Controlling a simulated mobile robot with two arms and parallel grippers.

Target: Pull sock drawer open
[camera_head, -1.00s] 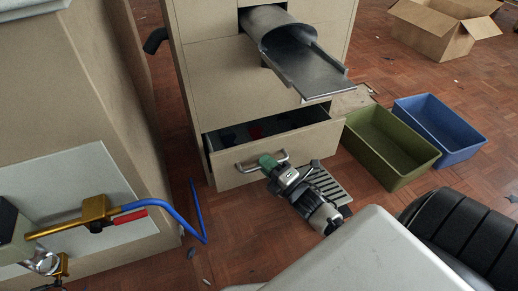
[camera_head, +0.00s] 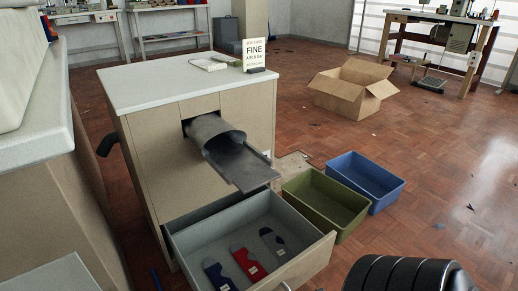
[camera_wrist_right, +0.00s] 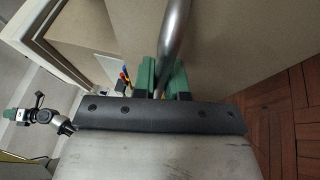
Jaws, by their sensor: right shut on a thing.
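The sock drawer (camera_head: 187,246) stands far out of the beige cabinet (camera_head: 150,165) in the head view. Only a bit of the handle (camera_head: 287,287) shows at the bottom edge. In the right wrist view, my right gripper (camera_wrist_right: 165,80) has its green fingers shut around the metal handle bar (camera_wrist_right: 176,35). What looks like my left gripper (camera_wrist_right: 22,115) shows small at the far left there; its jaws are unclear.
A metal chute (camera_head: 238,165) juts out above the drawer. A green bin (camera_head: 325,205) and a blue bin (camera_head: 366,180) stand on the floor right of the cabinet. An open cardboard box (camera_head: 350,88) lies farther back.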

